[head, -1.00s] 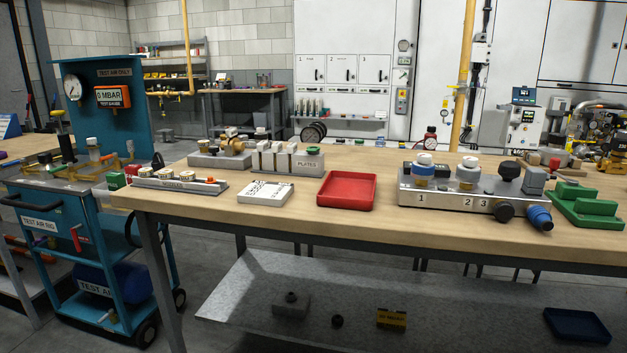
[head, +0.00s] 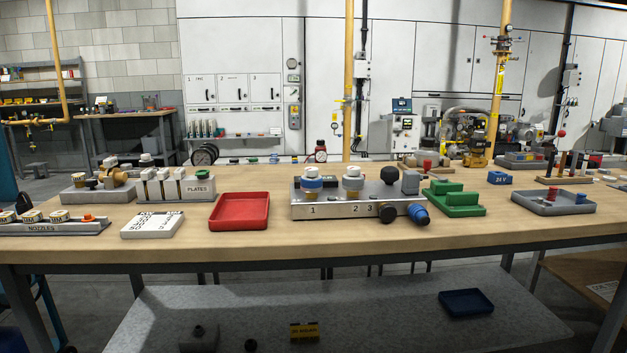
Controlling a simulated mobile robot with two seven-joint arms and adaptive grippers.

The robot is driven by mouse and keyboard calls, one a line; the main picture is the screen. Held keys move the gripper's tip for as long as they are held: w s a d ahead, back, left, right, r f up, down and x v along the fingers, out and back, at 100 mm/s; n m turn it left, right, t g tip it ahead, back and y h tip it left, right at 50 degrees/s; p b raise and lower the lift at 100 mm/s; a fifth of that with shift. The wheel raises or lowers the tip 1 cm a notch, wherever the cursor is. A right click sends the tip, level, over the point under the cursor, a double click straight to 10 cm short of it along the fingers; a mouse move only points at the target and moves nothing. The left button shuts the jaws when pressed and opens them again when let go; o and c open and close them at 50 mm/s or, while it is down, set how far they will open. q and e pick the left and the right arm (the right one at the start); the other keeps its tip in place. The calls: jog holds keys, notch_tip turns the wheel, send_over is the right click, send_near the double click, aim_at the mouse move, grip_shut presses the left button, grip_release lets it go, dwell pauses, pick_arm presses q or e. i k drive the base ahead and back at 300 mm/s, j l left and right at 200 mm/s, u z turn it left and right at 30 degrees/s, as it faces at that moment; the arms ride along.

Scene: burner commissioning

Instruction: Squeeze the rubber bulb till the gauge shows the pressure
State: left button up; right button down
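A small red gauge (head: 320,152) with a pale round dial stands at the back edge of the workbench. Its reading is too small to tell. A grey metal block (head: 333,209) marked 1, 2, 3 sits in the middle of the bench. A black round ball-like part (head: 390,174) is on its top right, and a black knob (head: 387,213) is on its front. I cannot tell whether either black part is the rubber bulb. Neither of my grippers is in view.
The workbench (head: 190,246) also holds a red tray (head: 240,211), a white printed block (head: 153,224), a nozzle rack (head: 50,229), a plates rack (head: 175,190), a green stand (head: 455,201) and a grey tray (head: 553,203). The front strip is clear. A blue tray (head: 466,302) lies on the lower shelf.

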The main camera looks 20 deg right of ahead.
aim_at(387, 171)
jog(key=i+l, duration=1.6)
